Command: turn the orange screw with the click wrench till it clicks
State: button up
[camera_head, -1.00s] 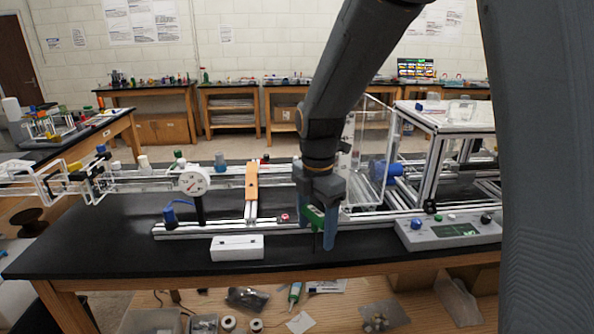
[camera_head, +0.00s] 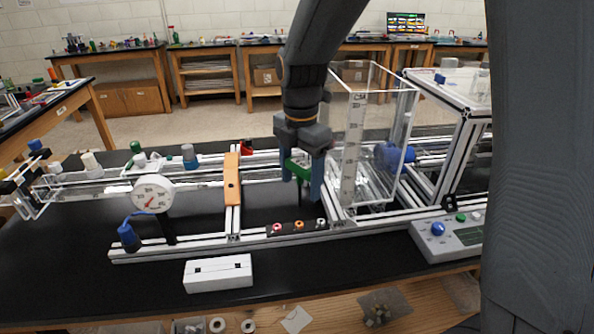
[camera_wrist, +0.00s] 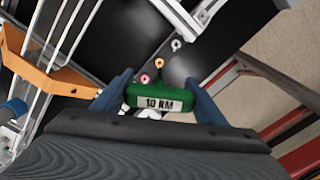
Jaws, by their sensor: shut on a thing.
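My gripper (camera_head: 301,182) is shut on the green click wrench (camera_head: 298,168). The wrench's labelled green body shows between the blue fingers in the wrist view (camera_wrist: 160,97). Its thin dark shaft points down in the head view, above the screw strip. The orange screw (camera_head: 299,225) is the middle one of three on a dark strip on the front rail. It also shows in the wrist view (camera_wrist: 159,63), just beyond the wrench. The tip looks close above the orange screw in the head view, but I cannot tell whether they touch.
A red-pink screw (camera_head: 277,228) and a whitish screw (camera_head: 320,223) flank the orange one. A clear tank (camera_head: 372,140) stands close right of my gripper. An orange bar (camera_head: 232,180) and a dial gauge (camera_head: 153,194) are left. A white box (camera_head: 218,273) lies in front.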

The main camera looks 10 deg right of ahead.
aim_at(300, 200)
jog(key=shift+a, duration=0.15)
jog(key=shift+f+b, duration=0.95)
jog(key=shift+f, duration=1.9)
jog(key=shift+f, duration=0.6)
